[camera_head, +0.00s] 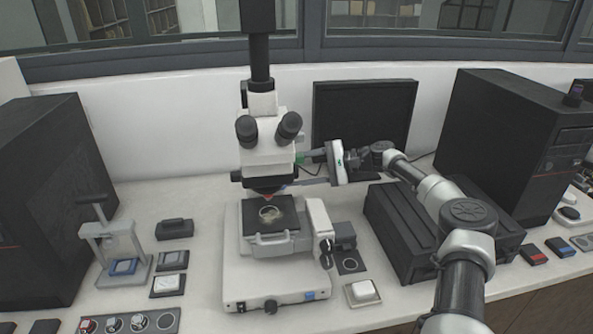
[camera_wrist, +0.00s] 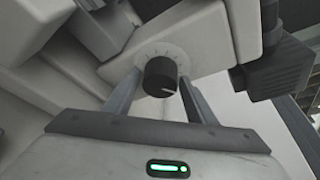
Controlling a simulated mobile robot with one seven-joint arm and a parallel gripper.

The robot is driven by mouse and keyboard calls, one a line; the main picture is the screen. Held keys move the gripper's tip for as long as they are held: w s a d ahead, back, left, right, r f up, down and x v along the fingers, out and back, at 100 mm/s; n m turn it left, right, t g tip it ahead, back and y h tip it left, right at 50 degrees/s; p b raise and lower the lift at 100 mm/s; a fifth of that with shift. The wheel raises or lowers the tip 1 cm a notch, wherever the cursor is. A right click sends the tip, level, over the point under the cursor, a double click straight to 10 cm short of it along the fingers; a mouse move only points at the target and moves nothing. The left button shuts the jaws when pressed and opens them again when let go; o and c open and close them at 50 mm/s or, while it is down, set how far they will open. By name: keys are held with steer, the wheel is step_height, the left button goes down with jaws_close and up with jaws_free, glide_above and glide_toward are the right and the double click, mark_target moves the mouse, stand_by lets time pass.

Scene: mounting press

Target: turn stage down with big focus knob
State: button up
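The microscope (camera_head: 265,135) stands upright with a dark stage (camera_head: 270,216) at mid-height. Black focus knobs (camera_head: 326,252) sit low on the right of its stand, apart from my gripper. My gripper (camera_head: 302,168) is up at the right side of the microscope head, well above these knobs. In the wrist view, a round black knob (camera_wrist: 161,77) with a light pointer line and dial marks sits in front of my gripper. The fingers are apart, one on each side of it, with what look like narrow gaps. Contact cannot be told.
A monitor (camera_head: 364,118) stands behind my gripper. Black boxes (camera_head: 398,230) lie under my arm at the right. A hand press (camera_head: 112,245) stands at the left. Small trays (camera_head: 362,292) lie near the microscope base. A black ribbed part (camera_wrist: 280,68) is close by at the right.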

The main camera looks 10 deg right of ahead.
steer(key=c, duration=0.8)
steer(key=shift+o, duration=0.2)
steer(key=shift+f+b, duration=0.15)
steer(key=shift+b, duration=0.35)
steer(key=b, duration=0.1)
steer(key=n+b, duration=0.1)
steer(key=b, duration=0.1)
steer(key=shift+f+n+t, duration=0.2)
steer(key=shift+n+t, duration=0.1)
steer(key=n+t+y+b, duration=0.1)
steer(key=n+b, duration=0.1)
steer(key=b, duration=0.3)
steer(key=shift+f+n, duration=0.1)
steer(key=shift+n, duration=0.3)
steer(key=n+y+b, duration=0.1)
steer(key=n+b, duration=0.2)
steer(key=b, duration=0.2)
steer(key=shift+t, duration=0.4)
steer(key=n+b, duration=0.1)
steer(key=n+y+b, duration=0.1)
steer(key=b, duration=0.1)
steer(key=shift+r+n+b, duration=0.4)
steer(key=shift+n+b, duration=0.2)
steer(key=shift+b, duration=0.05)
steer(key=shift+r+y, duration=0.1)
steer(key=shift+y, duration=0.2)
